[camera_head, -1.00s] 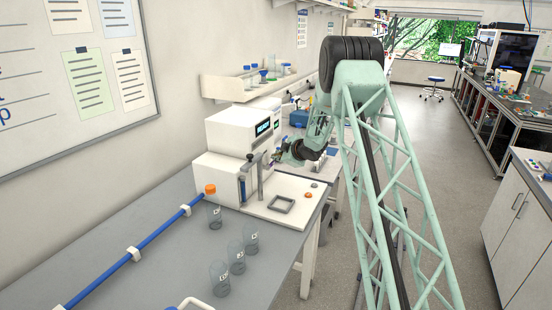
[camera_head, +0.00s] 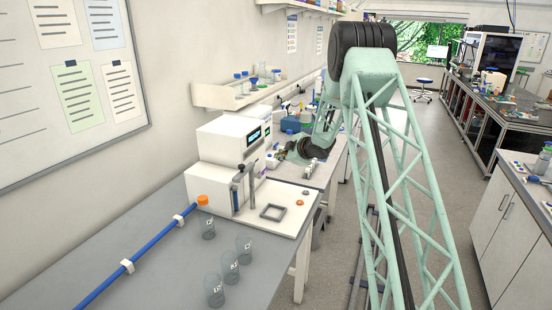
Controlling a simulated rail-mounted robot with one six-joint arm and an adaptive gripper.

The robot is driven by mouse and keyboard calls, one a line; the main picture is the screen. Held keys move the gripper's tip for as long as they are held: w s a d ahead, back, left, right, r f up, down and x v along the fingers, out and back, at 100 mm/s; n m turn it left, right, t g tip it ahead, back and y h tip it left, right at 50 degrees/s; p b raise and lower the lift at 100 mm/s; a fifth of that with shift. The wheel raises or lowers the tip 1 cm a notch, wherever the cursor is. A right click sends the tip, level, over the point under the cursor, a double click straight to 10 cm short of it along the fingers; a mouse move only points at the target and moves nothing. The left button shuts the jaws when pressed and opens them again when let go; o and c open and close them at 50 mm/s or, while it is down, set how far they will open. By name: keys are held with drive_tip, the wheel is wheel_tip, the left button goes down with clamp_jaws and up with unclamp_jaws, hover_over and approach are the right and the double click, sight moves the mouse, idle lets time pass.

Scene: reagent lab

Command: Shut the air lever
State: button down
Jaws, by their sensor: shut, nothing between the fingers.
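A white bench machine (camera_head: 228,142) with a small dark display stands against the wall. A grey lever-like post with a dark top (camera_head: 245,178) stands at its front, upright, above the white base plate. An orange knob (camera_head: 203,200) sits at the machine end of a blue pipe (camera_head: 150,247). I cannot tell for sure which of these parts is the air lever. My gripper (camera_head: 281,153) is to the right of the machine and the post, apart from both. It is small in view, looks shut, and holds nothing.
Several labelled glass beakers (camera_head: 230,267) stand on the grey bench (camera_head: 165,285) in front of the machine. A wall shelf (camera_head: 225,97) with bottles is behind.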

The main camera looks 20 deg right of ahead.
drive_tip(key=shift+s+d+r, duration=0.25)
drive_tip(key=shift+d+r, duration=0.05)
drive_tip(key=shift+r, duration=0.1)
idle(0.4)
drive_tip(key=s+a+r+m+g+h+b, duration=0.1)
drive_tip(key=s+a+r+m+h+b, duration=0.15)
drive_tip(key=s+r, duration=0.7)
drive_tip(key=s+a+r+m+g+h+b, duration=0.1)
drive_tip(key=s+a+r+m+h, duration=0.15)
drive_tip(key=s+r, duration=0.7)
drive_tip(key=s+a+r+m+b, duration=0.25)
drive_tip(key=s+r, duration=0.25)
drive_tip(key=s, duration=0.5)
drive_tip(key=s+a+f+m+g+y+b, duration=0.1)
drive_tip(key=s+a, duration=0.5)
drive_tip(key=s, duration=1.1)
drive_tip(key=s+a+f+m+g+y+b, duration=0.1)
drive_tip(key=s+a+f, duration=0.3)
drive_tip(key=s, duration=1.4)
drive_tip(key=s+a+f+m+g+y+b, duration=0.1)
drive_tip(key=s+a+f+m+g+b, duration=0.2)
drive_tip(key=s+a, duration=0.5)
drive_tip(key=s, duration=1)
drive_tip(key=shift+a+g, duration=0.3)
drive_tip(key=shift+a, duration=0.05)
drive_tip(key=shift+f, duration=0.15)
